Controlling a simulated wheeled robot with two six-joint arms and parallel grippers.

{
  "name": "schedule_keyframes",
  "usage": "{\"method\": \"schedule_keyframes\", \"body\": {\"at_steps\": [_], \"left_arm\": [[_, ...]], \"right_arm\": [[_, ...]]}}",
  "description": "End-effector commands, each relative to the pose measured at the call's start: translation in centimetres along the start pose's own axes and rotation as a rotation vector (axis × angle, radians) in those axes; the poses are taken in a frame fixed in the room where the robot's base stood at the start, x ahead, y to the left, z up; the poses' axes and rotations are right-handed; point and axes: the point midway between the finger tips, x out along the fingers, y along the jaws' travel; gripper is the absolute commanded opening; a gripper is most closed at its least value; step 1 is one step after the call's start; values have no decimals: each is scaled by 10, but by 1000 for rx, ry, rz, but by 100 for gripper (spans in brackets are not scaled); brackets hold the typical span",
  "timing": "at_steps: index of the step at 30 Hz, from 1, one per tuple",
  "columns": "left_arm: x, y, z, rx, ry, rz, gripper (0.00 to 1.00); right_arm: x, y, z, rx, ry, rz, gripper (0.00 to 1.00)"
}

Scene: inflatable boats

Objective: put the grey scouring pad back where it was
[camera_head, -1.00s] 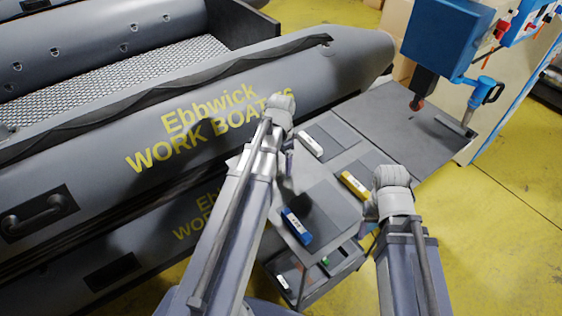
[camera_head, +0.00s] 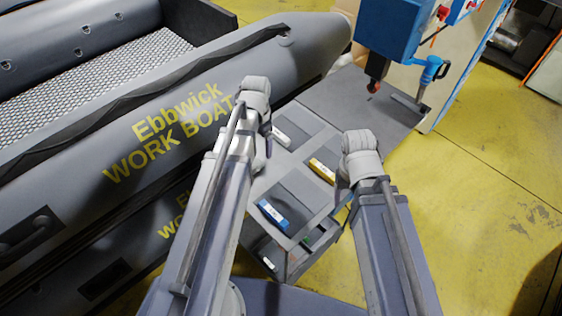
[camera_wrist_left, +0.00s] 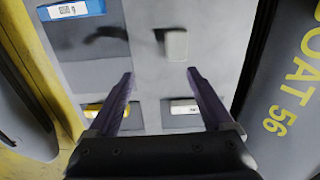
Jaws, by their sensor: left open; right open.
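A small light-grey block, which looks like the grey scouring pad (camera_wrist_left: 176,45), lies on the grey cart top (camera_wrist_left: 205,75) in the left wrist view. It lies on bare surface, with the dark square beside the blue label to its left. My left gripper (camera_wrist_left: 160,78) is open and empty above the cart, its fingers pointing toward the pad. In the head view my left gripper (camera_head: 266,148) hangs over the cart's left side, and the pad does not show there. My right gripper (camera_head: 343,192) is open at the cart's right edge; its fingers are mostly hidden.
The cart top carries a blue label (camera_head: 272,215), a yellow label (camera_head: 322,171) and a white label (camera_head: 280,137), each beside a dark square. A grey boat (camera_head: 200,90) runs close along the left. A blue machine (camera_head: 392,28) stands behind. Yellow floor is open at right.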

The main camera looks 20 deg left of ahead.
Motion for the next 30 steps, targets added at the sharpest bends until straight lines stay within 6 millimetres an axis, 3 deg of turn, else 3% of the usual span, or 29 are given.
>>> {"method": "schedule_keyframes", "body": {"at_steps": [1, 6, 12, 18, 30], "left_arm": [[0, 28, 0, -3, -7, -4, 85], [-1, 110, -1, -65, -34, -28, 85], [-2, 178, 10, -131, -48, -61, 85], [-2, 207, 18, -169, -52, -80, 85], [0, 210, 18, -177, -52, -82, 85]], "right_arm": [[0, 0, 0, 0, 0, 0, 67], [0, 0, 0, 0, 0, 0, 67], [0, 0, 0, 0, 0, 0, 67], [0, 0, 0, 0, 0, 0, 67], [2, 0, 0, 0, 0, 0, 67]]}}
